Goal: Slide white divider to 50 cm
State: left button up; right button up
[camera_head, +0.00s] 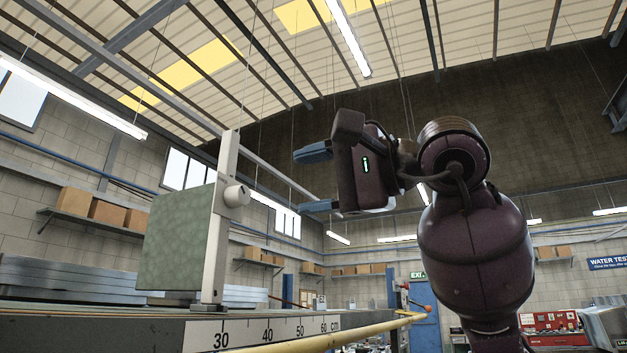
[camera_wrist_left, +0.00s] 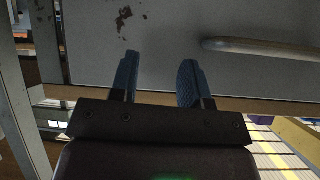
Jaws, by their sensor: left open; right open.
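The post's foot is near the 30 mark; the 50 mark is farther along to the right. My right gripper (camera_head: 314,180) is open and empty, to the right of the post and apart from it in the picture. My left gripper (camera_wrist_left: 160,62) is open and empty in the left wrist view, and the divider does not show there.
A yellow rail (camera_head: 335,337) runs along the bench front below the scale. Stacked grey sheets (camera_head: 70,278) lie behind the panel. In the left wrist view, a grey surface (camera_wrist_left: 165,25) with rusty spots and a pale rod (camera_wrist_left: 260,47) lie beyond the fingers.

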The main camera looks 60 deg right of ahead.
aim_at(185, 242)
jog(key=k+l, duration=0.15)
jog(key=k, duration=0.85)
